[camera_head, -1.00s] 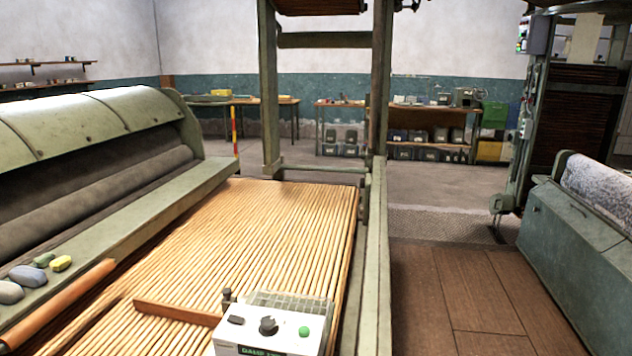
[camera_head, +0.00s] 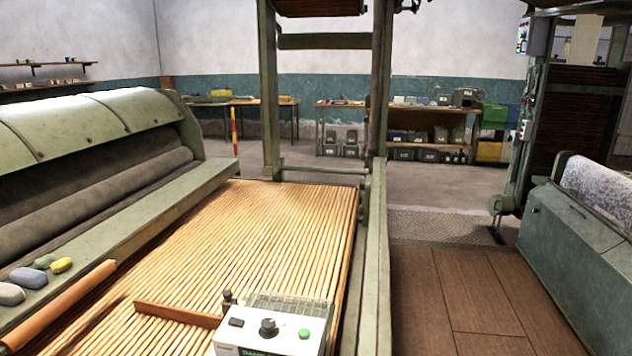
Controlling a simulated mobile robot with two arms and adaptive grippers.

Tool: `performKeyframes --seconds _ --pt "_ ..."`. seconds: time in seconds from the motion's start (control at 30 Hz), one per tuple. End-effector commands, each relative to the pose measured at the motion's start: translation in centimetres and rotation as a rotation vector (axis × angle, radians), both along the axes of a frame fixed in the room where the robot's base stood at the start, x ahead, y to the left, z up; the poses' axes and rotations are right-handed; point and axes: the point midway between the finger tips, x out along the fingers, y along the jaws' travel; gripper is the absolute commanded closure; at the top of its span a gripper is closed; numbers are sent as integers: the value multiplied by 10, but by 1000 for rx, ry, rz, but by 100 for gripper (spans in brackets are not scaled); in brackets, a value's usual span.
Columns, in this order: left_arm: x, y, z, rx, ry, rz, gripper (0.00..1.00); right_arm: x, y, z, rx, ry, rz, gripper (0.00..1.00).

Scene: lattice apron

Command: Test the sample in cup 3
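I see no cup that I can make out, and no sample cup marked 3. A white instrument box (camera_head: 287,345) with a dark knob, a green button and a partly cut-off dark display stands at the bottom of the view, on or at the near end of the wooden lattice (camera_head: 250,240). A wire-like grid (camera_head: 290,303) lies behind its top. Neither of my grippers is in view.
A wooden bar (camera_head: 178,313) lies across the lattice. A green machine (camera_head: 575,240) stands right. Brown floor (camera_head: 470,300) between is clear. Workbenches (camera_head: 400,104) line the back wall.

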Motion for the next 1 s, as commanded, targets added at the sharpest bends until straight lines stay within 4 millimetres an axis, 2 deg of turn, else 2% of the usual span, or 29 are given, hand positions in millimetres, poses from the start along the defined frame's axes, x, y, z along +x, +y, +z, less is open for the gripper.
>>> performKeyframes --seconds 0.03,0.23,1.0 --pt "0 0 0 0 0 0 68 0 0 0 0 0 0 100" --pt "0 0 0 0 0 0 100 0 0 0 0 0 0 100" --pt "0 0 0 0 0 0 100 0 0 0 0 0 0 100"
